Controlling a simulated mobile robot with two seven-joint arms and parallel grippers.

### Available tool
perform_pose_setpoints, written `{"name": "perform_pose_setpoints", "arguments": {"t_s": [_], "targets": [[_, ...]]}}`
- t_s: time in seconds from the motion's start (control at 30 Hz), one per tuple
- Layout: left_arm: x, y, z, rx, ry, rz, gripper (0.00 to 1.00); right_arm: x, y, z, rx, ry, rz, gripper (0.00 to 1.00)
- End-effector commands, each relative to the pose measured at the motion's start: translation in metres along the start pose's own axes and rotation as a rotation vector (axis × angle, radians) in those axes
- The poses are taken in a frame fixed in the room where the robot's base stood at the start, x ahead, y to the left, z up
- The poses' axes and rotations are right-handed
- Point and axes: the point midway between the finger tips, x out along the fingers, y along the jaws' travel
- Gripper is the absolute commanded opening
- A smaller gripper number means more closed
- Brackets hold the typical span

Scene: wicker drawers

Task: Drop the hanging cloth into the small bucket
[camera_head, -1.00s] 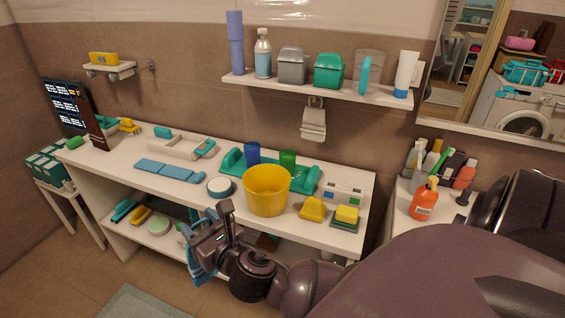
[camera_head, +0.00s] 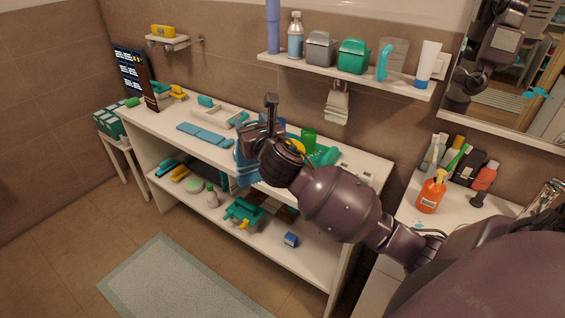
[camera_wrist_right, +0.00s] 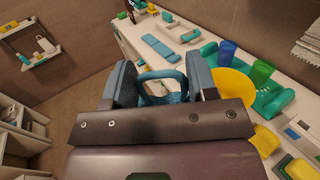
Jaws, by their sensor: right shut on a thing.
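My right gripper (camera_head: 256,136) is raised over the counter and shut on a blue cloth (camera_head: 243,168), which hangs below the fingers. In the right wrist view, a looped part of the cloth (camera_wrist_right: 163,88) shows between the two fingers (camera_wrist_right: 160,82). My left gripper is not in view.
A wall shelf (camera_head: 350,75) with bottles and boxes is above. A white towel (camera_head: 337,105) hangs under it.

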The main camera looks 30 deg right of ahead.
Motion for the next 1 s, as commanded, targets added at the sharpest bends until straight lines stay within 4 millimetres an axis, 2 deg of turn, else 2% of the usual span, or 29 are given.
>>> {"name": "perform_pose_setpoints", "arguments": {"t_s": [0.03, 0.1, 0.2, 0.3, 0.43, 0.6, 0.77, 1.0], "targets": [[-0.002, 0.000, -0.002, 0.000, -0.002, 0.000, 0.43, 0.019, -0.014, 0.013, -0.001, -0.004, -0.030, 0.17], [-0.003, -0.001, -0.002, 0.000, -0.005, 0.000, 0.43, 0.042, -0.035, 0.025, 0.002, -0.003, -0.072, 0.17], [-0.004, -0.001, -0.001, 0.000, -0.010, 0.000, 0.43, 0.071, -0.067, 0.036, 0.010, -0.001, -0.134, 0.17], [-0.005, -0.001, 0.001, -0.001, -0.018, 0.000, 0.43, 0.094, -0.097, 0.037, 0.016, 0.002, -0.188, 0.17], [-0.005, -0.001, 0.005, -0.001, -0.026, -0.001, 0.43, 0.111, -0.126, 0.028, 0.022, 0.006, -0.234, 0.17], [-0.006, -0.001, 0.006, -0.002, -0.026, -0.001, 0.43, 0.117, -0.141, 0.015, 0.021, 0.007, -0.253, 0.17], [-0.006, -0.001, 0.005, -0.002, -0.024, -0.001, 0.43, 0.117, -0.141, 0.005, 0.020, 0.006, -0.253, 0.17], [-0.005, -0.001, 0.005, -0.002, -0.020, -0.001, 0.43, 0.117, -0.140, -0.023, 0.021, 0.008, -0.254, 0.17]]}}
